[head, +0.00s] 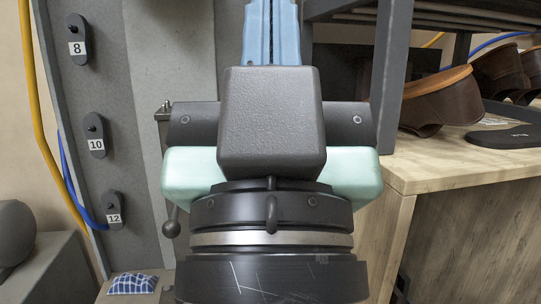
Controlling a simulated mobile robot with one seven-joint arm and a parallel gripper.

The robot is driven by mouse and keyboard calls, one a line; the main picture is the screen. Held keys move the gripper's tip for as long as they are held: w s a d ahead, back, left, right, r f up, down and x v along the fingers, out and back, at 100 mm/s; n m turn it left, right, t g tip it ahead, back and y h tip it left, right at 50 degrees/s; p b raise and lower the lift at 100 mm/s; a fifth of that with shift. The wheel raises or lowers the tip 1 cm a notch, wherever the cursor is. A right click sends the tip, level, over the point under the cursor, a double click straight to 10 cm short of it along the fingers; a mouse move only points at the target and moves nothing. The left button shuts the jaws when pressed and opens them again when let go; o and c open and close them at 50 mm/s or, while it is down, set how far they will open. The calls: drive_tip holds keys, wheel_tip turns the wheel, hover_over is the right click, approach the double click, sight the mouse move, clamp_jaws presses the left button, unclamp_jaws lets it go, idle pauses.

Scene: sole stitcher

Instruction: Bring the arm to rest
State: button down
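A dark grey block with mint-green sides and a black, silver-banded round base fills the middle of the head view. It looks like part of my own arm, folded close in front of the camera. I see no gripper fingers, so whether my gripper is open or shut does not show. Whatever lies straight behind the arm is hidden.
A wooden bench (450,165) stands at right with brown leather shoe parts (425,108) and a black flat pad (505,137) on it. A grey panel (88,110) with numbered knobs is at left. A blue checked pouch (133,284) lies low left.

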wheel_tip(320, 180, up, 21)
drive_tip(key=p, duration=1.9)
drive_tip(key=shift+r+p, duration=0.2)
drive_tip(key=shift+p, duration=0.1)
